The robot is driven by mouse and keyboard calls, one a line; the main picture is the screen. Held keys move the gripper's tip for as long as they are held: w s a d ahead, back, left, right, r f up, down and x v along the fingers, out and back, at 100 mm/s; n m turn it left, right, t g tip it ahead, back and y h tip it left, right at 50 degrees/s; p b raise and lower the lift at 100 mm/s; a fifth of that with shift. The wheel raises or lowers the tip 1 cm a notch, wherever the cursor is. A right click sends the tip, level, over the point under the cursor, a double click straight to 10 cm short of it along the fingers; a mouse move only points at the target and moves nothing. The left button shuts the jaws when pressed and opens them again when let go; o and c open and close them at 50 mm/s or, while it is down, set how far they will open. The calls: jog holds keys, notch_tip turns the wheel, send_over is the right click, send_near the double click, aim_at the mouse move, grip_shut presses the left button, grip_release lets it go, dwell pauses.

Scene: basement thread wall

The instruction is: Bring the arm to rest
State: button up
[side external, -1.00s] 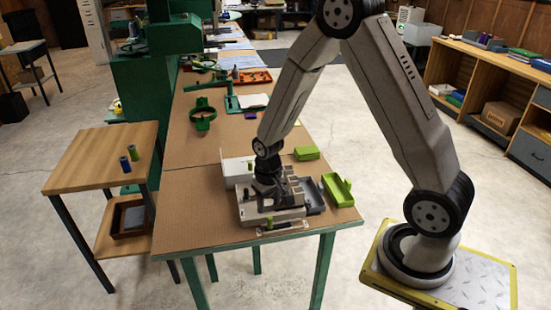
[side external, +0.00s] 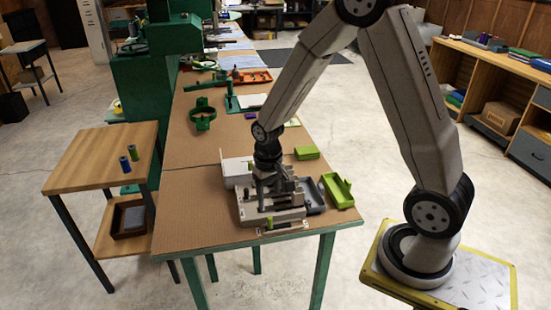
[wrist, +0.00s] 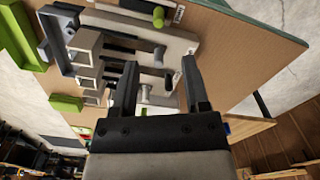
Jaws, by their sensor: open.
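My gripper (wrist: 160,80) is open and empty in the wrist view, its two dark fingers apart over a grey fixture (wrist: 185,45). In the side external view my gripper (side external: 268,190) points down above the same grey fixture (side external: 285,216) near the front of the workbench. The fixture has several raised blocks and slots, and a small green knob (wrist: 158,17) shows on a part beside it. The fingertips are hard to make out in the side view, and I cannot tell how far they are above the fixture.
A green tray (side external: 338,190), a green block (side external: 307,153) and a grey bin (side external: 313,195) lie right of the fixture. A green ring stand (side external: 203,115) is farther back. A wooden side table (side external: 90,160) holds two small spools. The bench's left front is clear.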

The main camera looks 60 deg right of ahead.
jog(key=s+a+r+n+t, duration=0.2)
jog(key=s+a+r+n, duration=0.2)
jog(key=s+a+r, duration=0.2)
jog(key=shift+s+a+t, duration=0.15)
jog(key=shift+s+t, duration=0.15)
jog(key=shift+s, duration=0.65)
jog(key=shift+r, duration=0.1)
dwell(0.6)
